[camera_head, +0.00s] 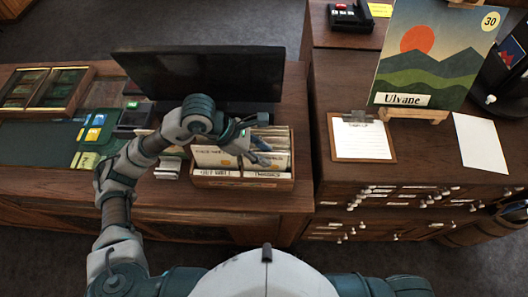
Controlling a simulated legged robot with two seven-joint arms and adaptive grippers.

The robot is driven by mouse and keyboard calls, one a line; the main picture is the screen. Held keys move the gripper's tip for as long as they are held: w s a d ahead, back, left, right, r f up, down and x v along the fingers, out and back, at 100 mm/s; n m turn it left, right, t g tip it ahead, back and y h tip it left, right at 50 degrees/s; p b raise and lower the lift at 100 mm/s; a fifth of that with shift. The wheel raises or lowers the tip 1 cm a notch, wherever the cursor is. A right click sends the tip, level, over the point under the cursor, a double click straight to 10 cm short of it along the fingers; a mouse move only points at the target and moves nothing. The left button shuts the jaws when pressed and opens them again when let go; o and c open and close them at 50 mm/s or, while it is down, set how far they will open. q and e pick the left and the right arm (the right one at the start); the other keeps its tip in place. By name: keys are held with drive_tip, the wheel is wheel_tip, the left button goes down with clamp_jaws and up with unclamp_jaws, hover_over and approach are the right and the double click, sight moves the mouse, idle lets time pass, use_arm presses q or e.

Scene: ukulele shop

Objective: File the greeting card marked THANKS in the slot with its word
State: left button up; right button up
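A wooden card box (242,183) with two front slots stands on the left counter. Its left label (217,173) seems to read GET WELL and its right label (267,175) seems to read THANKS. Pale cards (209,156) stand upright in it. My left arm reaches in from the left, and my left gripper (255,147) is over the right half of the box, close to the cards. Whether it is open or holds a card is too small to tell. I cannot single out a loose THANKS card. My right gripper is out of view.
A black monitor (200,74) stands behind the box. A card reader (134,118) and colored cards (95,128) lie to the left. On the right cabinet are a clipboard (361,139), a white sheet (480,142) and a mountain picture (432,55) on an easel.

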use_arm(q)
drive_tip(key=v, duration=1.1)
drive_tip(key=shift+a, duration=0.2)
drive_tip(key=shift+w, duration=0.1)
drive_tip(key=shift+a, duration=0.2)
